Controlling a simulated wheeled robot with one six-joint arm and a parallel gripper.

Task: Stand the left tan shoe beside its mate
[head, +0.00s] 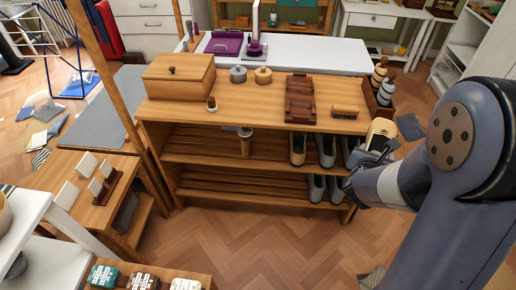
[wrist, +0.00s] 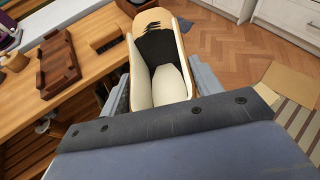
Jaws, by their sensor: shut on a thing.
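A tan shoe (head: 380,129) with a cream lining is in my gripper (head: 368,162), at the right end of the wooden shoe rack (head: 215,148). In the wrist view my gripper (wrist: 160,88) has a grey finger on each side of the shoe (wrist: 131,55), its toe pointing away from me. The shoe is held off the rack. Another tan-looking shoe (head: 297,149), likely its mate, stands on the upper shelf, left of a grey pair (head: 326,150). My arm and gripper hide part of the rack's right end.
More grey shoes (head: 316,187) stand on the lower shelf. The rack top carries a wooden box (head: 179,76), a dark red-brown wooden holder (head: 300,100), a brush (head: 345,112) and a bottle caddy (head: 381,106). The upper shelf has bare room left of the tan shoe.

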